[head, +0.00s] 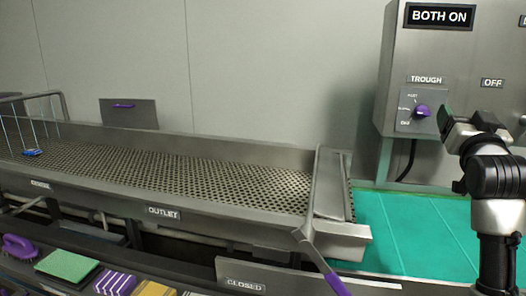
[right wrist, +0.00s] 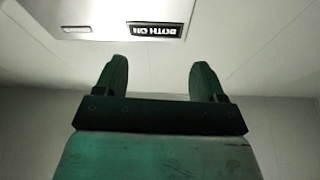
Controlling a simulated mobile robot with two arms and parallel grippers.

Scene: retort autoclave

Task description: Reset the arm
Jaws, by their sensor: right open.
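My right arm comes in at the right edge of the head view, with the right gripper (head: 446,121) raised in front of the steel control cabinet. The gripper is close to the purple trough knob (head: 422,111) in the picture; the gap in depth cannot be told. In the right wrist view the two green fingers (right wrist: 158,80) stand wide apart with nothing between them. The cabinet's underside and its "BOTH ON" sign (right wrist: 156,30) show beyond the fingertips. My left gripper is not in view.
A long perforated steel trough (head: 262,154) labelled "OUTLET" runs across the head view, with a purple-handled lever (head: 335,283) at its right end. Below it lie a purple brush (head: 18,246) and a green pad (head: 66,265). The green floor (head: 412,235) at right is clear.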

